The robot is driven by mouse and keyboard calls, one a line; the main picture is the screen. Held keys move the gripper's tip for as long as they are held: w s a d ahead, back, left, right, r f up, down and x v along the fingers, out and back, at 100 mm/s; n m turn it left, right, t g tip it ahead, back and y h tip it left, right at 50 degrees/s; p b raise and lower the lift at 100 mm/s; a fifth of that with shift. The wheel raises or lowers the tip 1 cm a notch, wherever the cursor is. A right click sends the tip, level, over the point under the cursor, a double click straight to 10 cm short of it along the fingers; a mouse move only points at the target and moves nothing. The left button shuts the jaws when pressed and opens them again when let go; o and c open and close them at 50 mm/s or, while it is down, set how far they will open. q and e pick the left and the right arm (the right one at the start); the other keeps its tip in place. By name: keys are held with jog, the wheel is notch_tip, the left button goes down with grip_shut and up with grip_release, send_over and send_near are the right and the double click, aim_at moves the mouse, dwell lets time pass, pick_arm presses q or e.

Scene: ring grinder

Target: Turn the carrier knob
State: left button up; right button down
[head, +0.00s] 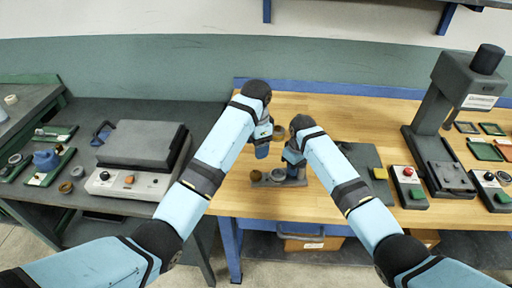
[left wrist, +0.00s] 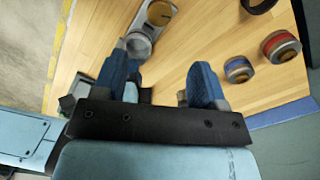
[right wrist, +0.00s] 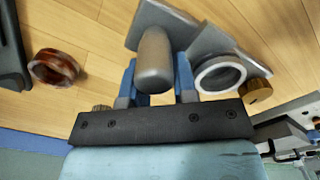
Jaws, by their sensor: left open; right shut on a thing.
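The grey carrier (head: 293,182) lies on the wooden bench, with a pale metal ring (right wrist: 219,76) and a brass knob (right wrist: 256,90) at one end. The knob also shows in the left wrist view (left wrist: 160,13), beyond the fingers, and in the head view (head: 256,175). My right gripper (head: 291,160) is shut on the carrier's rounded grey handle (right wrist: 154,58). My left gripper (head: 262,150) is open and empty above the bench; it is apart from the knob, and its fingers also show in the left wrist view (left wrist: 162,88).
Red-banded (left wrist: 281,46) and blue-banded (left wrist: 239,70) round pieces stand on the bench. A brown ring (right wrist: 54,68) lies near my right gripper. A dark grey press (head: 445,125) and a red-button box (head: 408,185) stand at right. A grey machine (head: 140,145) stands on the left table.

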pick_arm(q)
jog(key=m+h, duration=0.4)
jog(key=m, duration=0.3)
send_near(255, 174)
jog(key=x, duration=0.9)
jog(key=shift+w+f, duration=0.1)
jog(key=shift+f, duration=0.05)
jog(key=shift+h, duration=0.3)
jog(key=c, duration=0.9)
